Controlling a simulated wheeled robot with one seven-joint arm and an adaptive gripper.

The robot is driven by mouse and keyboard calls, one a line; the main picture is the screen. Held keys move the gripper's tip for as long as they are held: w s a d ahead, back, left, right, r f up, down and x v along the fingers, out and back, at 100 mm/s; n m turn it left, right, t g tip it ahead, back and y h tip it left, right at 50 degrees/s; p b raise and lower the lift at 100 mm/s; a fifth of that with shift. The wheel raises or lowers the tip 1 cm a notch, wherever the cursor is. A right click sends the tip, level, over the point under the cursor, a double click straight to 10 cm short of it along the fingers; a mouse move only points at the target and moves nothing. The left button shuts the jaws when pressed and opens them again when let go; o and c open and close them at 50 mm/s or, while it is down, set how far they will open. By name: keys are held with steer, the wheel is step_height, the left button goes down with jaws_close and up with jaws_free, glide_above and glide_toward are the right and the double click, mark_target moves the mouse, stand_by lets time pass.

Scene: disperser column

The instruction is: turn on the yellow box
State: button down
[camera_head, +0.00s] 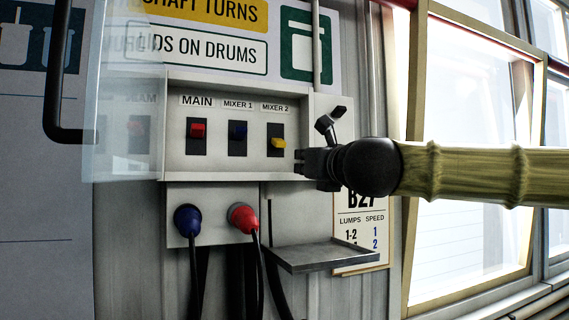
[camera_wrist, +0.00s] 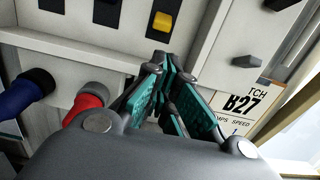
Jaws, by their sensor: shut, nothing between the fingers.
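A grey switch panel on the wall has a yellow switch (camera_head: 279,143) under the label MIXER 2. Its yellow knob sits lower in its black slot than the red and blue knobs beside it. It also shows at the top of the wrist view (camera_wrist: 163,20). My gripper (camera_head: 303,161) is just right of and below the yellow switch, at the panel's lower right edge. In the wrist view, its teal-padded fingers (camera_wrist: 163,64) come together at the tips, empty, below the yellow knob. I see a gap between the tips and the knob there.
A red switch (camera_head: 198,130) marked MAIN and a blue switch (camera_head: 238,130) marked MIXER 1 are to the left. A clear cover (camera_head: 125,110) stands open at the left. Blue (camera_head: 187,219) and red (camera_head: 243,217) plugs and a small shelf (camera_head: 322,256) are below.

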mark_target(279, 143)
steer(key=p+x, duration=0.1)
steer(key=x, duration=0.2)
steer(key=p+x, duration=0.2)
steer(key=x, duration=0.1)
steer(key=p+x, duration=0.1)
steer(key=x, duration=0.3)
steer(key=shift+s+a+p, duration=0.2)
steer(key=shift+a+p, duration=0.1)
steer(key=shift+p, duration=0.05)
steer(key=shift+a, duration=0.15)
steer(key=shift+w, duration=0.15)
